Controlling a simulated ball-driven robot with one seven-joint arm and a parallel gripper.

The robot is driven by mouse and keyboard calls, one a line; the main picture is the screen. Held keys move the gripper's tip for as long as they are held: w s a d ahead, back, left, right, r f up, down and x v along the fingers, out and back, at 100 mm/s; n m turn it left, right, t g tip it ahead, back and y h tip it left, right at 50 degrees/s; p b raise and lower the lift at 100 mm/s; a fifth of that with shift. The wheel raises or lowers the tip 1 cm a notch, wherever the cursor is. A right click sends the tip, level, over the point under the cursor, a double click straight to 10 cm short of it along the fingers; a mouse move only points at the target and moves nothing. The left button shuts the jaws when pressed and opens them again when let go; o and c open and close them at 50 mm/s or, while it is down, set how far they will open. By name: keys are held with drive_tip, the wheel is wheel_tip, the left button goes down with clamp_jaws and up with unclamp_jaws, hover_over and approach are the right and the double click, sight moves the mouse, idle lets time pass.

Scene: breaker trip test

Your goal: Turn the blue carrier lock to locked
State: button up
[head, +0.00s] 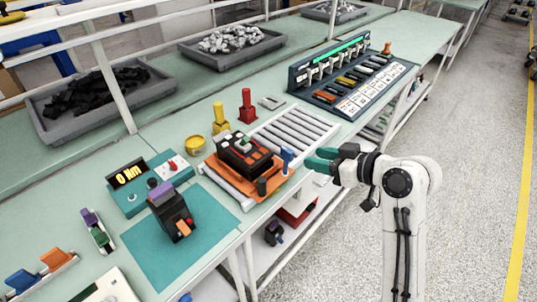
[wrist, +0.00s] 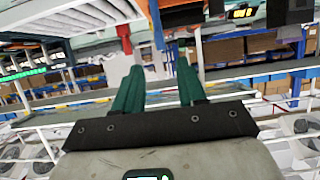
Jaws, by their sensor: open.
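The blue carrier lock (head: 287,157) is a small upright blue piece at the right end of the orange carrier (head: 236,188). A black breaker unit with orange parts (head: 246,154) sits on the carrier. My gripper (head: 318,159) is open, with its green fingers just right of the blue lock and pointing towards it. In the wrist view the open fingers of my gripper (wrist: 160,76) have empty space between them. A blue upright piece (wrist: 156,24), seemingly the lock, stands beyond the fingertips, beside an orange part. I cannot tell the lock's turn position.
A roller section (head: 292,133) lies behind the carrier. Red (head: 247,108) and yellow (head: 219,120) posts stand behind it. A black tool (head: 172,212) stands on the teal mat (head: 137,235), front left. A rack of breakers (head: 352,75) is at the back right. Open floor lies right of the bench.

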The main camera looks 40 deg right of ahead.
sight(289, 151)
drive_tip(key=x, duration=0.5)
drive_tip(key=p+x, duration=0.1)
drive_tip(key=x, duration=0.4)
drive_tip(key=shift+w+a+r, duration=0.1)
drive_tip(key=shift+w, duration=0.35)
clamp_jaws()
